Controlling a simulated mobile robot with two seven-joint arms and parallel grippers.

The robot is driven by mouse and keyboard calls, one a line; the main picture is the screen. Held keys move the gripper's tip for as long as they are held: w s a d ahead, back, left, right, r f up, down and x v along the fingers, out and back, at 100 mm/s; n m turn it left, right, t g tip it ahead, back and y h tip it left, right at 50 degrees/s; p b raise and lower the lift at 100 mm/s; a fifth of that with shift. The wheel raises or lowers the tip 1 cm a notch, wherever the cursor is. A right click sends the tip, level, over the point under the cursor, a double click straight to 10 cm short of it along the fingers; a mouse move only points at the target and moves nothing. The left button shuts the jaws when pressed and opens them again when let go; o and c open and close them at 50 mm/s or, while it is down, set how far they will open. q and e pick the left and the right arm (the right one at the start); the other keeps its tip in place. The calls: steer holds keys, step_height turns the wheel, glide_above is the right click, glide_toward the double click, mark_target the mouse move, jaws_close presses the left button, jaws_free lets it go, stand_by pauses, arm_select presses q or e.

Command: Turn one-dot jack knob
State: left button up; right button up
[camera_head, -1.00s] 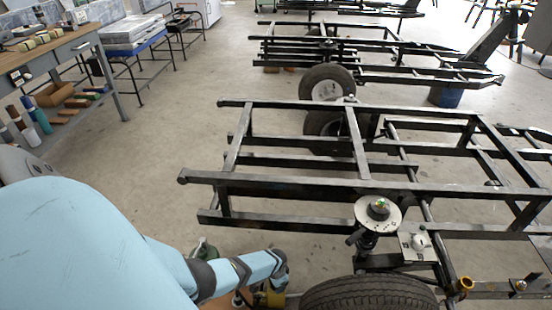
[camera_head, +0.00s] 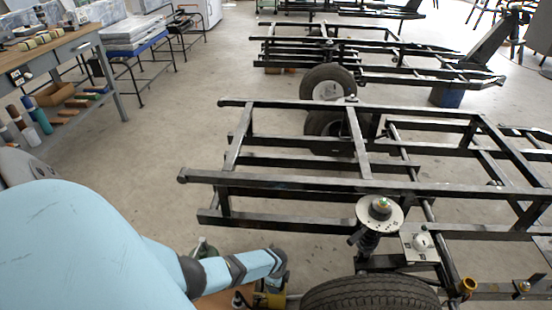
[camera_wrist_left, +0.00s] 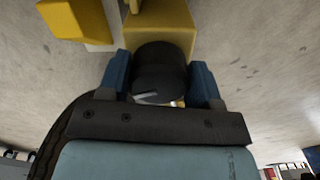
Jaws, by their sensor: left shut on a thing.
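In the left wrist view, a round black knob (camera_wrist_left: 160,72) with a light pointer mark sits on a yellow jack body (camera_wrist_left: 158,22). The blue fingers of my left gripper (camera_wrist_left: 160,85) lie on both sides of the knob and are shut on it. In the head view my left arm reaches down to the yellow jack (camera_head: 272,296), low beside the tire (camera_head: 370,293); the gripper and knob are mostly hidden there by the arm. I cannot make out any dot on the jack. My right gripper is not in view.
A black steel trailer frame (camera_head: 300,182) fills the right side. A strut with a round plate (camera_head: 379,211) and a white plate (camera_head: 422,241) stand behind the tire. A workbench (camera_head: 60,50) is at the upper left. The floor between is open.

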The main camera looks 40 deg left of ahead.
arm_select(q)
steer(key=shift+m, duration=0.4)
steer(key=o, duration=0.9)
steer(key=shift+r, duration=0.1)
step_height(320, 180, up, 8)
steer(key=p, duration=0.5)
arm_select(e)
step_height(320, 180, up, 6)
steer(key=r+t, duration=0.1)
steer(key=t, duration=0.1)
arm_select(q)
steer(key=shift+r+p, duration=1.55)
steer(key=shift+r, duration=1.25)
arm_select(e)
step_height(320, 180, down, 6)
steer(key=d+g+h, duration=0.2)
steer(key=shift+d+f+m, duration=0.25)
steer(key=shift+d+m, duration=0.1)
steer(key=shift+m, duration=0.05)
